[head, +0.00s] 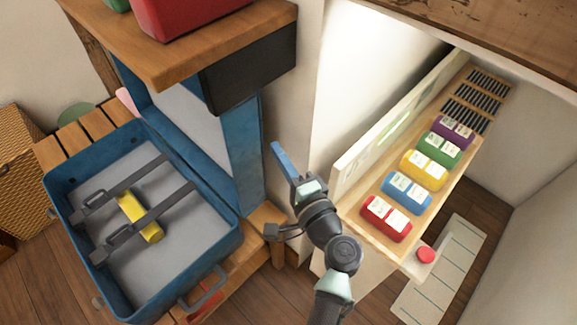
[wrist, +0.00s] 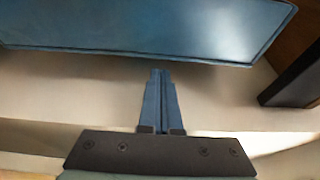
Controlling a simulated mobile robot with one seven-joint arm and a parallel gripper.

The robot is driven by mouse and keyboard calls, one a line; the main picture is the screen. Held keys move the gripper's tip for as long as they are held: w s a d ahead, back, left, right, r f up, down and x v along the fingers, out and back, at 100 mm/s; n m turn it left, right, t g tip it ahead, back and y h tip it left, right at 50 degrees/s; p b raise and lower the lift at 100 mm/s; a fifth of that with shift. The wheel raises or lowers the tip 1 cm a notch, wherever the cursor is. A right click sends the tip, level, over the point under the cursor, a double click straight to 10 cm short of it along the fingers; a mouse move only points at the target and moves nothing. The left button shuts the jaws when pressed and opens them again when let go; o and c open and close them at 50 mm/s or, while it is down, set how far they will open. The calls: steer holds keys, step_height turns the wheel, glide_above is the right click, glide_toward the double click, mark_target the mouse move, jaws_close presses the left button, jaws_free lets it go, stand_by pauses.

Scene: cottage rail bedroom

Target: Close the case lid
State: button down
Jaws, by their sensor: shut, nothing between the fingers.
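The blue case (head: 228,247) lies open on a slatted wooden bench at the left of the head view. Its lid (head: 247,160) stands up along the case's right-rear edge, partly hidden by a wooden shelf. My gripper (head: 277,150) is shut and empty, just right of the lid in the head view. In the wrist view, the fingertips of my gripper (wrist: 160,74) point at a blue panel, likely the lid (wrist: 160,28), with a visible gap between them.
The wooden shelf (head: 180,45) with a dark block (head: 250,70) below it overhangs the lid. A red container (head: 185,15) stands on the shelf. To the right is a wooden rack (head: 380,240) with several coloured blocks and a red button (head: 426,254). A wicker basket (head: 20,165) is far left.

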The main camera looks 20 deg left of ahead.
steer(key=shift+x, duration=1.4)
steer(key=shift+s, duration=0.15)
